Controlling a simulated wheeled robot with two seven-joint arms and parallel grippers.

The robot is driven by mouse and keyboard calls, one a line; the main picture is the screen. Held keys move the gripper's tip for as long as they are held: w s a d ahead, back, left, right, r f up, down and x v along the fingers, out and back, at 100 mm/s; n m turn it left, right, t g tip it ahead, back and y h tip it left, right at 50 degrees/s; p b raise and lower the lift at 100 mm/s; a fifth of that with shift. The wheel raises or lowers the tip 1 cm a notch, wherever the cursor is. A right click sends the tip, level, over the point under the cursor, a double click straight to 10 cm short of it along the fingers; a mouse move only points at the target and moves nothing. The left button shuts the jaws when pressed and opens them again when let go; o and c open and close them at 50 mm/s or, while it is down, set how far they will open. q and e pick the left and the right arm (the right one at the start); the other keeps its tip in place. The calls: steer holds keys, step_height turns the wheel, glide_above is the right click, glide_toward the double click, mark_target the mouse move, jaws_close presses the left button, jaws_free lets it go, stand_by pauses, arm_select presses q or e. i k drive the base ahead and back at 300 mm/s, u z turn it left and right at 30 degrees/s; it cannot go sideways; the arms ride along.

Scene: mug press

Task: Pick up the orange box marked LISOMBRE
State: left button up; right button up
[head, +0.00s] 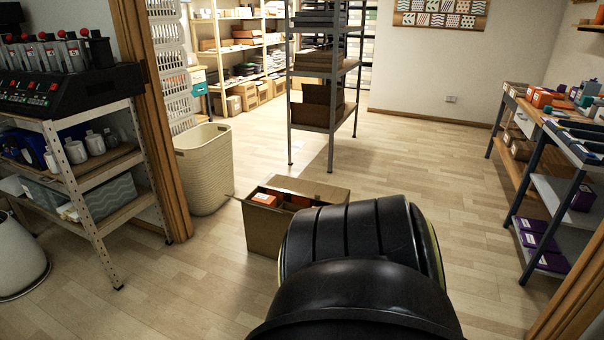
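Several orange boxes are in view, but no marking is readable, so I cannot tell which is LISOMBRE. An orange box (543,98) sits on top of the right-hand workbench among other small boxes. Other orange items (266,199) lie inside an open cardboard carton (266,230) on the floor near the middle. Neither of my grippers is in view. A large black part of my own body fills the bottom middle and hides part of the carton and the floor.
A woven basket (204,170) stands left of the carton. A metal rack (88,190) with bottles is at the left. A tall shelf (325,75) stands behind. The workbench (562,140) lines the right. Wooden door posts flank me; open floor (420,150) lies between carton and bench.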

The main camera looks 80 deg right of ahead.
mark_target(541, 99)
steer(key=z, duration=2.15)
